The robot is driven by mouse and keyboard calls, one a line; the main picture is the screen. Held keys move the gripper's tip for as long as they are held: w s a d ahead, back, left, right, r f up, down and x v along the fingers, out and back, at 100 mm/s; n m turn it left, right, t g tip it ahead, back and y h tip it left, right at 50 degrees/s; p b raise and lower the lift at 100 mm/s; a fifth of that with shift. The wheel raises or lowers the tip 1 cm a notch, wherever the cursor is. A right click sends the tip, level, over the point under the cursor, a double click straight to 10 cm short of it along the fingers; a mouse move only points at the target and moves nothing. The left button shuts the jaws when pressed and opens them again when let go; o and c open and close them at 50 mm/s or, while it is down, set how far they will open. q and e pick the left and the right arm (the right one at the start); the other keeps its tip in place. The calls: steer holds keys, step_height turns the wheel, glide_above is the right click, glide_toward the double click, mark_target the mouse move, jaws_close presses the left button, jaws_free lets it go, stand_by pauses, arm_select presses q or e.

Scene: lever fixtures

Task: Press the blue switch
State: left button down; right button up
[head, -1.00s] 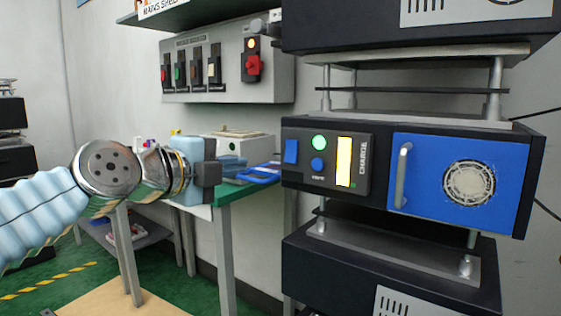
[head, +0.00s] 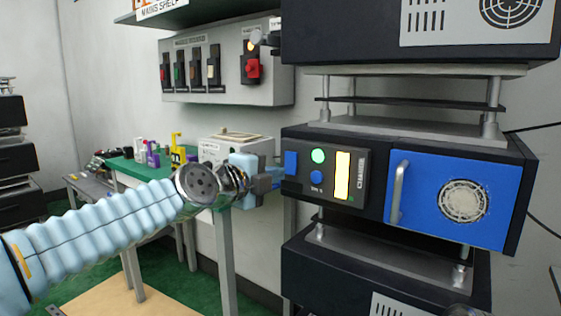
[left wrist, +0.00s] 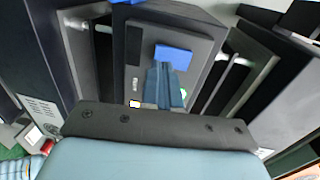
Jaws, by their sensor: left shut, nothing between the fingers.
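The blue switch (head: 290,163) is a small upright rectangle at the left end of the dark control panel (head: 361,190). It also shows in the left wrist view (left wrist: 173,53), just beyond my fingertips. My left gripper (head: 275,178) is shut and empty, close in front of the switch and slightly left of and below it in the head view. In the left wrist view its fingers (left wrist: 165,68) point at the switch and overlap its edge; I cannot tell whether they touch. My right gripper is not in view.
A green light (head: 318,156), a round blue button (head: 316,177) and a lit yellow bar (head: 342,176) share the panel. A blue door (head: 440,200) with a handle is to the right. A green bench (head: 135,168) and a wall box with levers (head: 225,88) stand behind.

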mark_target(290, 163)
arm_select(q)
steer(key=shift+p+x, duration=0.35)
steer(key=shift+x, duration=1)
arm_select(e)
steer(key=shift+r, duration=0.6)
